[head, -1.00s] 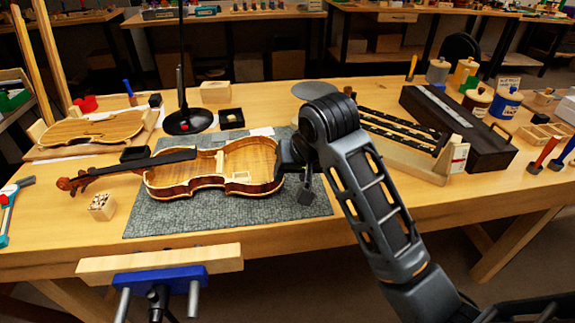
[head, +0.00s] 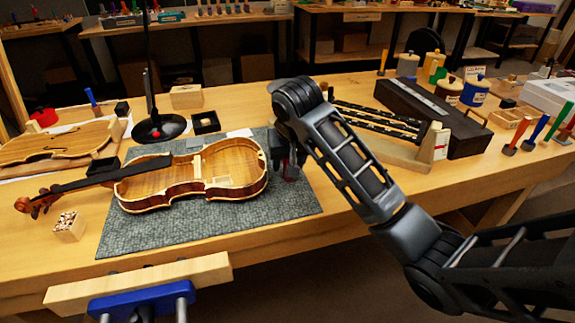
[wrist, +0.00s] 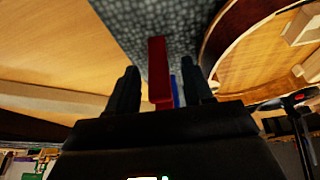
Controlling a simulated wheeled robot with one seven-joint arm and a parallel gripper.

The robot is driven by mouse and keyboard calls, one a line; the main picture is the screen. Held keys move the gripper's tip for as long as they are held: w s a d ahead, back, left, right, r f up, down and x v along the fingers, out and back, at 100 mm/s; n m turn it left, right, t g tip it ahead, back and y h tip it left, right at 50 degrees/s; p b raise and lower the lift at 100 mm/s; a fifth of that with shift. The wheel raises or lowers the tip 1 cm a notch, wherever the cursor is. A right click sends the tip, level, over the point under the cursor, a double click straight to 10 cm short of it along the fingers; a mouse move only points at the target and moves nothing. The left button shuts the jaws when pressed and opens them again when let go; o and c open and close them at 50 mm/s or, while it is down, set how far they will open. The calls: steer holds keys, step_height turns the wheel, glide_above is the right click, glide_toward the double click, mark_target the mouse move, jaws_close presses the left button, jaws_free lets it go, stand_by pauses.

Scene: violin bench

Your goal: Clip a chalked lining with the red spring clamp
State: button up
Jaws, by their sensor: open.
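The violin (head: 190,186) lies without its top on the grey mat (head: 180,232), its open body to the right and its scroll to the left. My gripper (head: 287,168) hangs low just beyond the body's right end. In the wrist view my gripper (wrist: 160,90) is open, and a red bar, seemingly the red spring clamp (wrist: 158,65), stands between its fingers with gaps visible on both sides. A little red also shows at the gripper in the head view (head: 291,173). The violin's curved rim (wrist: 232,45) is at the right in the wrist view. I cannot make out chalk on a lining.
A narrow blue thing (wrist: 176,90) shows beside the red bar. A black lamp base (head: 159,128) stands behind the violin. A long dark case (head: 440,115) and a rack of black bars (head: 385,120) are at the right. A blue vise (head: 140,302) is at the front edge.

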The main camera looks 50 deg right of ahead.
steer(key=shift+w+d+f, duration=0.1)
steer(key=shift+f, duration=0.25)
jaws_close()
stand_by(0.4)
